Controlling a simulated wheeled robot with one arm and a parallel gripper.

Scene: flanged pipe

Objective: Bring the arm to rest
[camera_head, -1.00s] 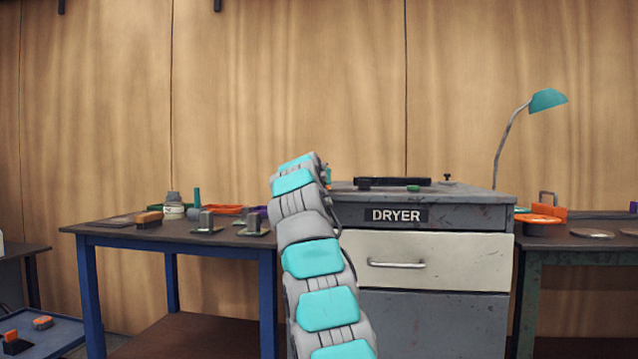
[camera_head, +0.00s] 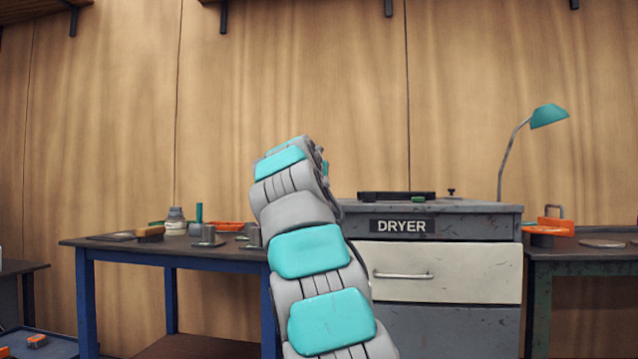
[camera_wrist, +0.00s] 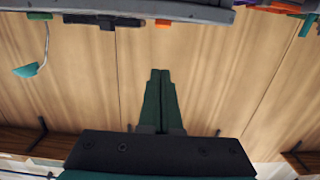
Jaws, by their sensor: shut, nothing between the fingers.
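My gripper (camera_wrist: 160,76) shows in the wrist view, with its two dark green fingers together and nothing between them. The wrist picture is upside down, with the lamp and the bench tops along its upper edge and bare wood panel ahead of the fingertips. In the head view my grey and turquoise arm rises from the bottom centre and bends away in front of the dryer cabinet (camera_head: 446,270). The arm hides the gripper in that view.
A blue-legged table (camera_head: 105,243) with small parts stands left of the arm. A dark flat object (camera_head: 396,196) lies on the dryer top. A teal lamp (camera_head: 549,115) and a bench with an orange item (camera_head: 556,224) are at the right.

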